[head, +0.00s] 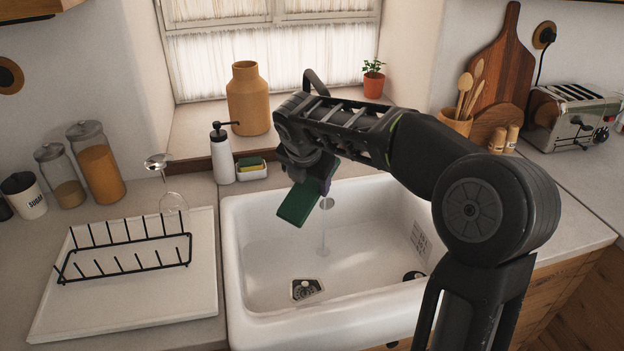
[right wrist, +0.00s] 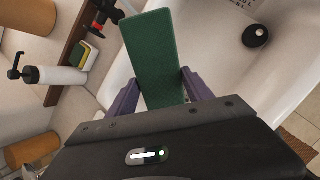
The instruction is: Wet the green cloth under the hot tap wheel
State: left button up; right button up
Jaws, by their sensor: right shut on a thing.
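The green cloth (head: 298,204) is a flat, folded-looking dark green piece held tilted over the back of the white sink (head: 236,262). My right gripper (head: 318,180) is shut on the cloth, which also shows between the purple fingers in the right wrist view (right wrist: 153,60). The tap's dark curved neck (head: 316,82) rises behind my arm, which hides most of the tap. A thin, faint stream (head: 323,238) seems to fall into the sink just right of the cloth. A red-and-dark part (right wrist: 104,14), perhaps the hot wheel, shows in the right wrist view. My left gripper is out of view.
A soap dispenser (head: 222,158) and a sponge holder (head: 254,173) stand behind the sink's left side. A black dish rack (head: 125,245) sits on a white drainboard (head: 140,302) at left. A tan vase (head: 248,98) stands on the sill. The sink's basin is mostly clear.

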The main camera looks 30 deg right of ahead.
aim_at(308, 197)
jog(key=shift+s+a+b, duration=0.55)
jog(key=shift+s+a, duration=0.75)
jog(key=shift+s, duration=0.2)
jog(key=shift+r, duration=0.1)
dwell(0.5)
jog(key=s+a+r+p, duration=0.2)
jog(key=s+a+r, duration=0.1)
jog(key=shift+s+a+r, duration=0.15)
jog(key=shift+s+r, duration=0.25)
dwell(0.4)
